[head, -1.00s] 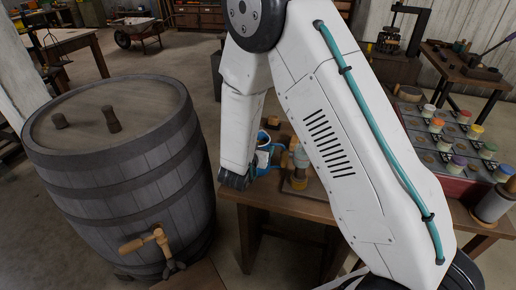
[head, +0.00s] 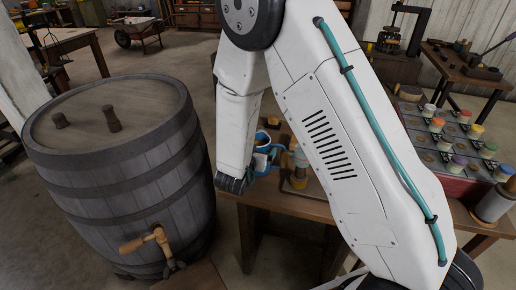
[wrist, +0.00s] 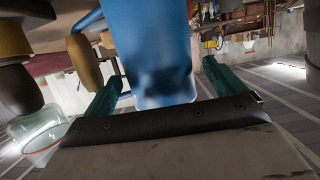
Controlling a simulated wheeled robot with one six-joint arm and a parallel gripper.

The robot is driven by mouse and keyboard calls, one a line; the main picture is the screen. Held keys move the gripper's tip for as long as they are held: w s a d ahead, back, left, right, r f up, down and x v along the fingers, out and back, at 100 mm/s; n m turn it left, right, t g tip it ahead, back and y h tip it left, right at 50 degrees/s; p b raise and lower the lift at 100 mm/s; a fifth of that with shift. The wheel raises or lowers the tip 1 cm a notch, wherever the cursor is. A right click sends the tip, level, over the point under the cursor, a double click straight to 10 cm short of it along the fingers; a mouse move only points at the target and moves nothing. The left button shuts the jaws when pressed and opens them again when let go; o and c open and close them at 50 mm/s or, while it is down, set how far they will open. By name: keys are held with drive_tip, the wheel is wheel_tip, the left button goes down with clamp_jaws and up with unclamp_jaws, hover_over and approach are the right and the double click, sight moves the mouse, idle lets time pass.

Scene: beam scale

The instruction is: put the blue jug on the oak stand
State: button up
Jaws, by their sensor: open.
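The blue jug (head: 262,142) stands on the wooden bench in the head view, partly hidden by my arm and gripper. In the wrist view the blue jug (wrist: 150,50) fills the upper middle, close in front of the palm. My gripper (wrist: 162,73) is open, with one green finger on each side of the jug. I cannot tell whether either finger touches it. In the head view a small wooden block (head: 272,123) sits just behind the jug; I cannot tell whether it is the oak stand.
A large grey barrel (head: 115,165) with a wooden tap stands left of the bench (head: 285,205). A yellow-and-wood piece (head: 299,165) is close right of the jug. A rack of coloured jars (head: 460,145) is at the right. A clear glass (wrist: 38,142) shows lower left in the wrist view.

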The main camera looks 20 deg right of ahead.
drive_tip(key=v, duration=1)
drive_tip(key=a+r+n+g+y, duration=0.2)
drive_tip(key=a+r+n+y, duration=0.15)
drive_tip(key=r+y, duration=0.7)
drive_tip(key=s+r+n+g+y, duration=0.1)
drive_tip(key=s+r+n+g, duration=0.1)
drive_tip(key=s+r, duration=0.3)
drive_tip(key=s+d+r+g+h, duration=0.1)
drive_tip(key=s+d, duration=0.3)
drive_tip(key=s, duration=0.4)
drive_tip(key=s+d+r+n+g, duration=0.1)
drive_tip(key=s+d+r+g, duration=0.2)
drive_tip(key=s+d, duration=0.2)
drive_tip(key=s+d+r+n+g+h, duration=0.1)
drive_tip(key=s+d, duration=0.3)
drive_tip(key=s, duration=0.7)
drive_tip(key=shift+s+d+r+g+h, duration=0.2)
drive_tip(key=shift+d+r+g+h, duration=0.25)
drive_tip(key=shift+g, duration=0.25)
drive_tip(key=shift+a, duration=0.1)
